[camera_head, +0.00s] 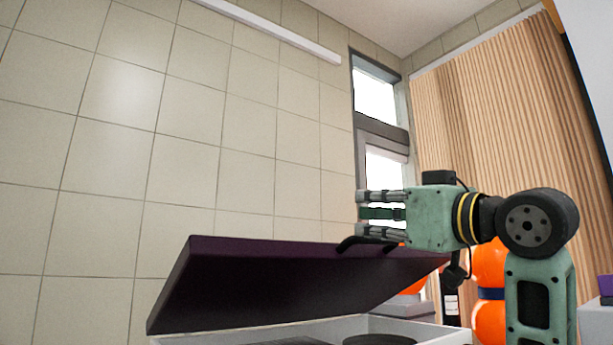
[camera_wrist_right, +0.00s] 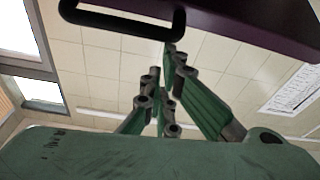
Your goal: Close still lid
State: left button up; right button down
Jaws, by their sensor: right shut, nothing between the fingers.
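The lid (camera_head: 290,285) is a dark purple slab, tilted partly open above a white box (camera_head: 445,335), at the bottom of the head view. A black handle (camera_head: 350,242) is on its upper edge. The lid (camera_wrist_right: 255,22) and the handle's loop (camera_wrist_right: 178,28) also show at the top of the right wrist view. My right gripper (camera_head: 364,213), pale green with grey-tipped fingers, is shut and empty, just above the lid by the handle. I cannot tell whether it touches either. Its fingers (camera_wrist_right: 163,85) also show in the wrist view. My left gripper is not in view.
Dark round shapes (camera_head: 378,340) show inside the box, mostly cut off by the frame. Orange rounded objects (camera_head: 489,270) stand behind my right arm. A tiled wall (camera_head: 120,120) is behind the lid, with open space above it.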

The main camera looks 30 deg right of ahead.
jog(key=shift+s+d+f+b, duration=0.1)
jog(key=shift+s+f+b, duration=0.3)
jog(key=shift+f, duration=0.25)
jog(key=shift+s+d+f+b, duration=0.1)
jog(key=shift+s+f+b, duration=0.25)
jog(key=shift+f, duration=0.35)
jog(key=shift+s+f+b, duration=0.25)
jog(key=shift+f+b, duration=0.2)
jog(key=shift+f, duration=0.2)
